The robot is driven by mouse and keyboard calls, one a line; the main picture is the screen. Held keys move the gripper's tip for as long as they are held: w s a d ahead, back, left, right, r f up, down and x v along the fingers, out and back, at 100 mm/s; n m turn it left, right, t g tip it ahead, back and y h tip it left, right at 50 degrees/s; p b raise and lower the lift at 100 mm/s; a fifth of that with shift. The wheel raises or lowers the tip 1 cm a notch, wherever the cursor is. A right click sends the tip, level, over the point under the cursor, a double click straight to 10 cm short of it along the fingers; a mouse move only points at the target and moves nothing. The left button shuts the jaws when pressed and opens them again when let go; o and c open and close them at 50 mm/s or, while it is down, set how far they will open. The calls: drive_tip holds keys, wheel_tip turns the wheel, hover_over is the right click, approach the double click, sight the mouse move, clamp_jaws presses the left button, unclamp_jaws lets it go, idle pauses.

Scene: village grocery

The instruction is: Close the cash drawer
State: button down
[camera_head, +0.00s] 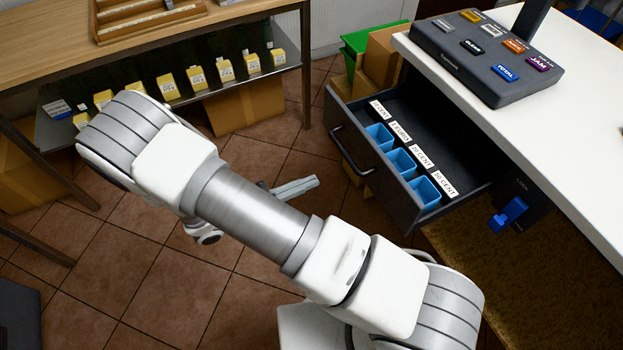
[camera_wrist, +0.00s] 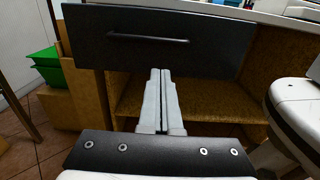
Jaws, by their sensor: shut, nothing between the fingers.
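The cash drawer (camera_head: 352,128) is dark grey and stands pulled out from under the white counter in the head view. Its front panel has a black bar handle, and the labelled coin compartments with blue cups (camera_head: 401,162) show inside. In the wrist view the drawer front (camera_wrist: 205,50) fills the upper part, with the handle (camera_wrist: 148,38) near its top. My gripper (camera_head: 316,181) is shut and empty, left of and apart from the drawer in the head view. In the wrist view my gripper (camera_wrist: 160,72) points toward the drawer front; I cannot tell whether its tips touch it.
The white counter (camera_head: 590,135) carries a button panel (camera_head: 485,55). A blue lock key (camera_head: 508,214) sits beside the drawer. Cardboard boxes and green crates (camera_head: 368,38) stand behind the drawer. A wooden table (camera_head: 50,45) with small yellow boxes is at left. Tiled floor lies clear between.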

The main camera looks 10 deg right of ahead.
sight(362, 161)
drive_tip(key=b+x, duration=0.1)
drive_tip(key=x, duration=1)
drive_tip(key=shift+d, duration=0.2)
drive_tip(key=shift+w+d, duration=0.1)
